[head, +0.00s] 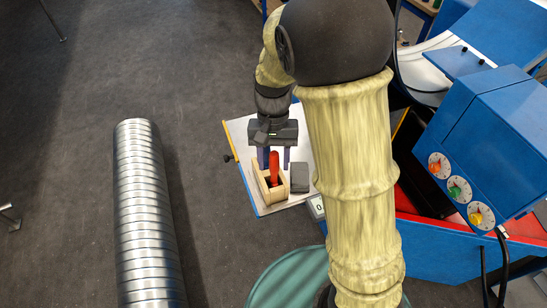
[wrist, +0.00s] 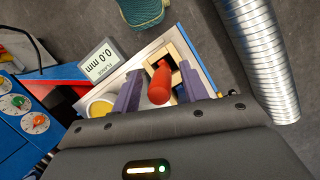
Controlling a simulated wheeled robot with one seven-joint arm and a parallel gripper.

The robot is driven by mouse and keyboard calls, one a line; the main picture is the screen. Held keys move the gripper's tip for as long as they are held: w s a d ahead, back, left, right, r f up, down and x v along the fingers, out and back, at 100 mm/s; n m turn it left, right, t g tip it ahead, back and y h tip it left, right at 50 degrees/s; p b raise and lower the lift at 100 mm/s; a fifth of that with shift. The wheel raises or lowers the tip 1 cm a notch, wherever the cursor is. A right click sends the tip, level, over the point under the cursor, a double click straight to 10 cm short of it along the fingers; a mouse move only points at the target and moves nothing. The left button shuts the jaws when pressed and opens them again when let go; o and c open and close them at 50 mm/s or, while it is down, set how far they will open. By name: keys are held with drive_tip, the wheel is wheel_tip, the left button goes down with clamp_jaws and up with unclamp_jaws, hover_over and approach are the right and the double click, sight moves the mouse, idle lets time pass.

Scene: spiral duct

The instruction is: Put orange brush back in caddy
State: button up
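The brush shows as a red-orange handle (head: 274,168) in the head view, standing roughly upright at the light wooden caddy (head: 264,190). In the wrist view the handle (wrist: 159,84) points toward the camera, with the caddy's wooden rim (wrist: 183,50) and dark opening behind it. The brush's lower end is hidden, so I cannot tell how deep it sits. My gripper (head: 274,159) is above the caddy, pointing down. Its two purple fingers stand apart on either side of the handle, with gaps visible in the wrist view (wrist: 162,90).
A dark grey block (head: 299,177) stands right of the caddy on a white board (head: 240,132). A display (wrist: 102,64) reads 0.0 mm. A blue machine with dials (head: 470,150) stands right. A spiral metal duct (head: 145,215) lies left on open floor.

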drive_tip(key=shift+r, duration=0.1)
drive_tip(key=b+v, duration=0.3)
drive_tip(key=v, duration=0.9)
drive_tip(key=s+d+f+t, duration=0.3)
drive_tip(key=s+d+f, duration=0.1)
drive_tip(key=d+f, duration=0.1)
drive_tip(key=s+d+f+n+t, duration=0.1)
drive_tip(key=s+d+f+t, duration=0.1)
drive_tip(key=s+d+f, duration=0.2)
wheel_tip(320, 180, down, 5)
drive_tip(key=d, duration=0.2)
drive_tip(key=shift+s+d+r+t, duration=0.2)
drive_tip(key=shift+s+d+t, duration=0.1)
drive_tip(key=shift+s+t, duration=0.1)
drive_tip(key=shift+w, duration=0.1)
